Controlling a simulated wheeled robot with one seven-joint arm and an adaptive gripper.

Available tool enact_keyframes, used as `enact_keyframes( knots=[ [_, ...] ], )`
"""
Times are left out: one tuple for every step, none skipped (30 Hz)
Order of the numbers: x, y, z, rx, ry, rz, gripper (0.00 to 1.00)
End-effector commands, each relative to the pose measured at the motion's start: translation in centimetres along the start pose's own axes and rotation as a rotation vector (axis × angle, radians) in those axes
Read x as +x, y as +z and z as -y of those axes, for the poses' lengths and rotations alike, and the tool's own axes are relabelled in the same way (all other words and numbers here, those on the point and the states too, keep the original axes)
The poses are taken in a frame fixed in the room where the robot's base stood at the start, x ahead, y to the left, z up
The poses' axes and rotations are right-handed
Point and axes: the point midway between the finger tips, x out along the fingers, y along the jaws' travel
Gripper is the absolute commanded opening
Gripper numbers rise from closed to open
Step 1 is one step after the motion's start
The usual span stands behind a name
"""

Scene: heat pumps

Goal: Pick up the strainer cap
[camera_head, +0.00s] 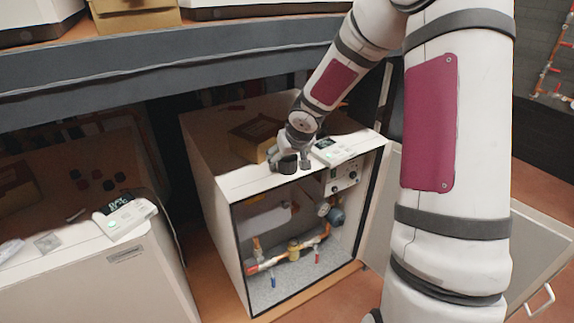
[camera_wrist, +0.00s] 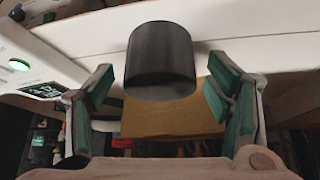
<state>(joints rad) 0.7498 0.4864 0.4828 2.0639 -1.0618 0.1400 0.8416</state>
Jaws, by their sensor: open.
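The strainer cap, a short black cylinder (camera_head: 287,165), is on top of the open heat pump cabinet near its front edge. In the wrist view the black cap (camera_wrist: 161,58) is large, in the upper middle. My gripper (camera_head: 293,160) is at the cap in the head view. In the wrist view my gripper (camera_wrist: 163,92) is open, with teal-padded fingers apart to the left and right of the cap. I see gaps on both sides, so it is not gripped. My gripper partly hides the cap in the head view.
On the cabinet top (camera_head: 205,140), a cardboard box (camera_head: 252,138) stands behind the gripper and a white control panel (camera_head: 334,151) lies to the right. The cabinet front is open, showing pipes and a brass valve (camera_head: 294,247). A blue-grey shelf beam (camera_head: 200,62) runs above and behind.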

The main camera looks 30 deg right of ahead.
Motion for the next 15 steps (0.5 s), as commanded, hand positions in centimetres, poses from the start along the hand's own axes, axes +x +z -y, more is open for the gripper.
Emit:
enact_keyframes(
  knots=[
    [-0.05, -0.03, -0.01, 0.000, 0.000, 0.000, 0.73],
    [-0.06, -0.03, -0.01, 0.000, 0.000, 0.000, 0.73],
    [-0.07, -0.03, -0.01, 0.000, 0.000, 0.000, 0.73],
    [-0.07, -0.03, 0.00, 0.000, 0.000, 0.000, 0.73],
    [-0.08, -0.03, 0.00, 0.000, 0.000, 0.000, 0.66],
    [-0.08, -0.03, 0.00, 0.000, 0.000, 0.000, 0.57],
    [-0.08, -0.03, 0.00, 0.000, 0.000, 0.000, 0.50],
    [-0.08, -0.03, 0.00, 0.000, 0.000, 0.000, 0.44],
    [-0.08, -0.03, 0.00, 0.000, 0.000, 0.000, 0.34],
    [-0.08, -0.02, 0.00, 0.000, 0.000, 0.000, 0.28],
    [-0.08, -0.02, 0.00, 0.000, 0.000, 0.000, 0.22],
    [-0.08, -0.02, 0.00, 0.000, 0.000, 0.000, 0.22],
    [-0.08, -0.02, 0.00, 0.000, 0.000, 0.000, 0.22],
    [-0.08, -0.02, 0.00, 0.000, 0.000, 0.000, 0.22],
    [-0.08, -0.02, 0.00, 0.000, 0.000, 0.000, 0.22]
  ],
)
